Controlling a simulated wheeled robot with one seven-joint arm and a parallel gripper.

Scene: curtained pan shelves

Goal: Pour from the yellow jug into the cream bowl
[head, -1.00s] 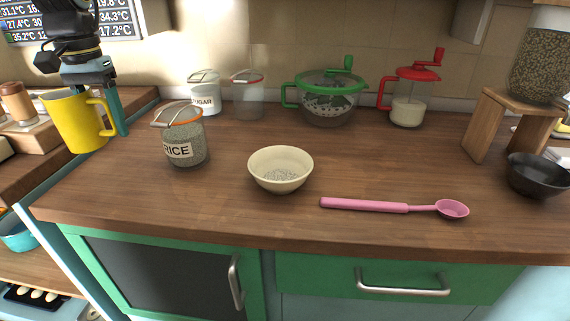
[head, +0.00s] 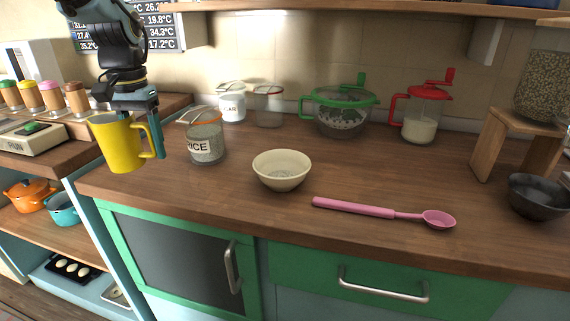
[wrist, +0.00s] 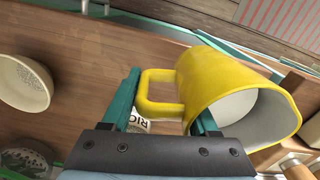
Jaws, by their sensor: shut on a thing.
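The yellow jug (head: 117,144) hangs from my gripper (head: 138,108) at the left of the head view, held above the counter's left end. My gripper is shut on the jug's handle, which also shows between the fingers in the wrist view (wrist: 160,92). The jug looks roughly upright with a slight tilt. Its pale inside shows in the wrist view, but I cannot tell what it holds. The cream bowl (head: 282,172) stands on the counter to the right of the jug, apart from it, with some pale speckled matter inside. It shows at the left of the wrist view (wrist: 22,84).
The rice jar (head: 206,138) stands between jug and bowl, slightly behind. A pink spoon (head: 370,210) lies right of the bowl. A sugar jar (head: 231,104), green-lidded bowl (head: 340,112) and red-lidded jar (head: 421,112) stand behind. A dark bowl (head: 538,196) and wooden stand (head: 490,145) are at right.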

